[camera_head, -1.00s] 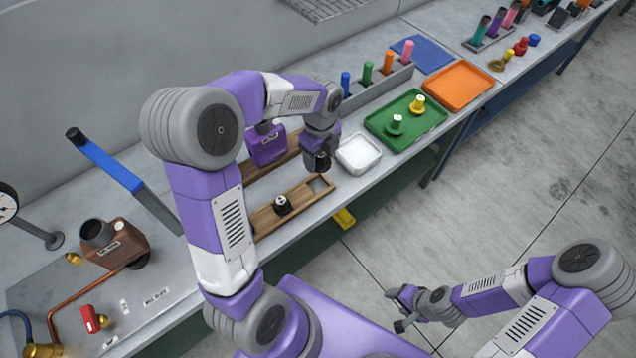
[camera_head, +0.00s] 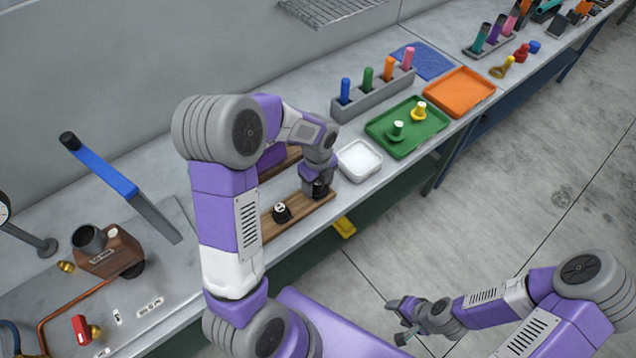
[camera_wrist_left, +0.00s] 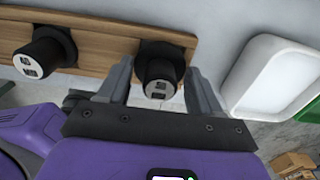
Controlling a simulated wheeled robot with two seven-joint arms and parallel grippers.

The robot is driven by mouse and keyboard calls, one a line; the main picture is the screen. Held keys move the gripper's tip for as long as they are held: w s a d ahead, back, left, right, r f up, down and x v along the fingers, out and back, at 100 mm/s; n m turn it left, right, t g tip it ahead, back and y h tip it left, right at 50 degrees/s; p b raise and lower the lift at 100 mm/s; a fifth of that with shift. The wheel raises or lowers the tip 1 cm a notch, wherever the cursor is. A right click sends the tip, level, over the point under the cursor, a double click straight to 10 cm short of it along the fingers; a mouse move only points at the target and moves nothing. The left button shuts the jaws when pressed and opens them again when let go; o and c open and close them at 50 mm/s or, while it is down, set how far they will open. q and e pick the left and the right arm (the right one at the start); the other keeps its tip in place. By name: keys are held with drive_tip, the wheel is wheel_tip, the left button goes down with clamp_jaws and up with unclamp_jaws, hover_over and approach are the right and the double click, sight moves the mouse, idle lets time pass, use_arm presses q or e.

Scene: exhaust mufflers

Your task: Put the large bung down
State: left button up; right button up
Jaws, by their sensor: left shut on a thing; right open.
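My left gripper (camera_head: 317,190) is low over the right end of a wooden board (camera_head: 305,207). In the left wrist view its two fingers stand on either side of a black bung (camera_wrist_left: 160,68) with a pale marked end face, which sits at the board. The gripper is shut on this bung. Whether the bung rests fully on the board is hard to tell. A second black bung (camera_head: 281,212) stands on the board to the left; it also shows in the left wrist view (camera_wrist_left: 43,52). My right gripper (camera_head: 404,318) is open and empty above the floor.
A white tray (camera_head: 345,172) lies just right of the board. Beyond it is a green tray (camera_head: 378,133) with a green and a yellow plug, then an orange tray (camera_head: 440,93). A grey rack (camera_head: 352,106) with coloured handles stands behind. A brown muffler (camera_head: 118,255) is at left.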

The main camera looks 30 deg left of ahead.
use_arm(q)
drive_tip(key=shift+r, duration=0.1)
drive_tip(key=shift+f, duration=0.45)
drive_tip(key=o, duration=1.4)
drive_tip(key=shift+r, duration=0.25)
wheel_tip(320, 180, up, 12)
drive_tip(key=p, duration=0.2)
drive_tip(key=shift+r, duration=0.2)
